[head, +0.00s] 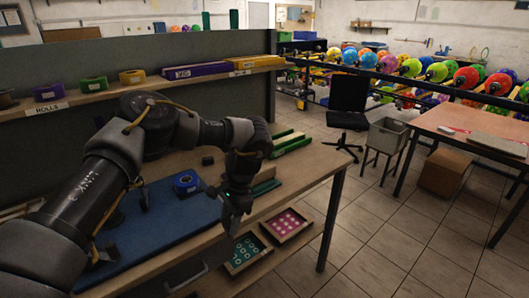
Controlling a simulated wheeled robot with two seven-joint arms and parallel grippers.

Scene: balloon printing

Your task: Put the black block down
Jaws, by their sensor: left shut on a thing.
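My left gripper (232,218) points down over the front edge of the wooden workbench (310,165), to the right of the blue mat (165,225). Its fingers are shut on a dark thing, taken as the black block, which hardly stands out from the dark fingers. A separate small dark block (207,160) lies on the bench behind the mat, left of the gripper. My right gripper is not in view.
Green bars (290,142) lie on the bench behind the gripper. Trays with teal (246,253) and pink (287,224) pieces are below. The bench's right end is clear.

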